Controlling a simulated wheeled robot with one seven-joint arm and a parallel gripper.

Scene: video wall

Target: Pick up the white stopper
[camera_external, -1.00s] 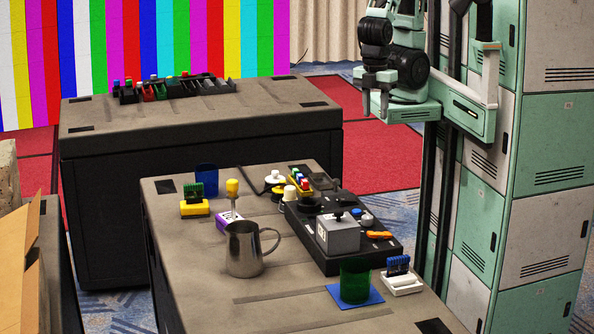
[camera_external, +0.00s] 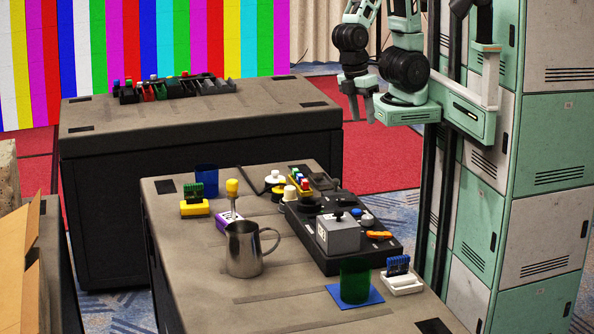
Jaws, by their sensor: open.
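A white, round-topped piece (camera_external: 275,177) sits towards the back of the near table, with black and yellow parts beside and below it. A small cream-white cylinder (camera_external: 290,192) stands just right of and in front of it, by the black console. I cannot tell for certain which of these is the stopper. My gripper (camera_external: 361,110) is open and empty, pointing down, high up and to the right of both pieces in the picture. It is well apart from them.
The near table also carries a steel mug (camera_external: 243,250), a blue cup (camera_external: 206,180), a green cup (camera_external: 354,281) on a blue mat, a grey box (camera_external: 338,234) on the black console (camera_external: 385,249), and a yellow-handled tool (camera_external: 232,188). The table's front left is clear.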

